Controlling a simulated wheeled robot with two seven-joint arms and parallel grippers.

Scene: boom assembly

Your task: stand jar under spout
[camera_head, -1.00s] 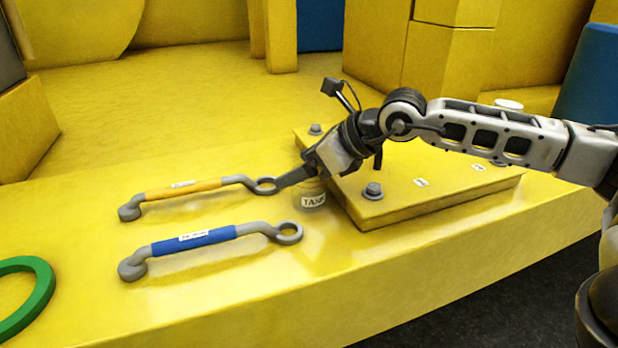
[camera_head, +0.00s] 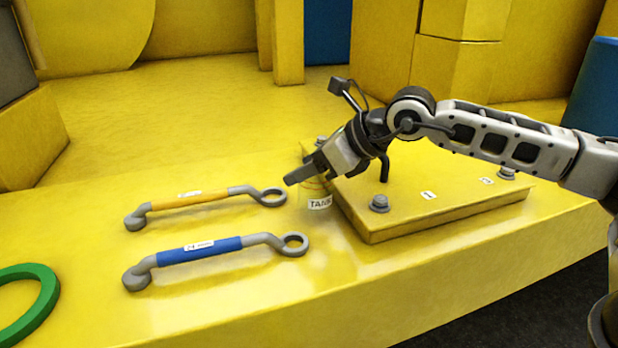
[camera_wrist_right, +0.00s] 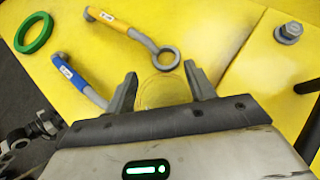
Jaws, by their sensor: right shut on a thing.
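The jar (camera_head: 320,202) is clear with a white label that reads "TANK". My right gripper (camera_head: 300,178) is shut on it, just left of the raised yellow plate. In the right wrist view the see-through jar (camera_wrist_right: 163,93) sits between the two fingers of the right gripper (camera_wrist_right: 160,84). The jar looks upright and a little above the yellow surface, though the gap is hard to judge. Part of it is hidden behind the fingers in the head view. I cannot make out a spout in either view.
A yellow-handled wrench (camera_head: 188,201) and a blue-handled wrench (camera_head: 215,250) lie left of the jar. A green ring (camera_head: 42,305) lies at far left. The yellow plate (camera_head: 440,190) carries several bolts (camera_head: 379,203). The deck behind the wrenches is clear.

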